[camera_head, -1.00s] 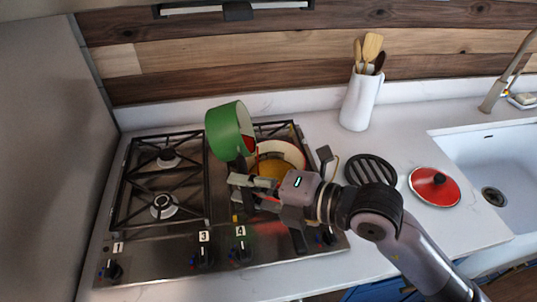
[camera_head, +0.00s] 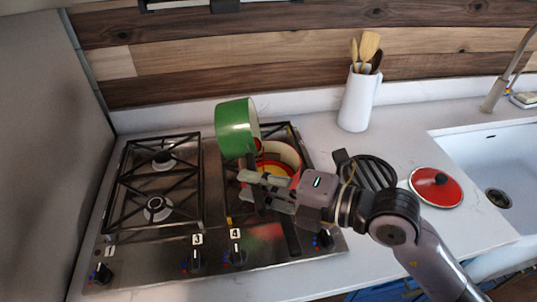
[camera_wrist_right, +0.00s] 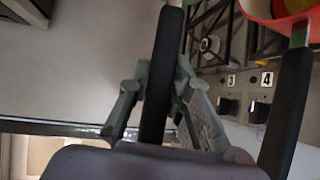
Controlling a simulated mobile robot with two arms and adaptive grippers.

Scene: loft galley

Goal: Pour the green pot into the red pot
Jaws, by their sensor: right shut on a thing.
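The green pot (camera_head: 234,128) is held tilted on its side above the stove, its mouth facing right, with red contents at its lower lip. My right gripper (camera_head: 262,187) is shut on its black handle; in the right wrist view the fingers (camera_wrist_right: 157,88) close around that handle (camera_wrist_right: 163,70). The red pot (camera_head: 294,155) stands upright on the right back burner, just below the green pot's mouth. Its pale inside shows yellow and red contents, partly hidden by the green pot and my gripper. Its black handle (camera_wrist_right: 287,115) points toward the stove front. My left gripper is not in view.
The left burners (camera_head: 157,207) are empty. A sink (camera_head: 480,150) is at the far right.

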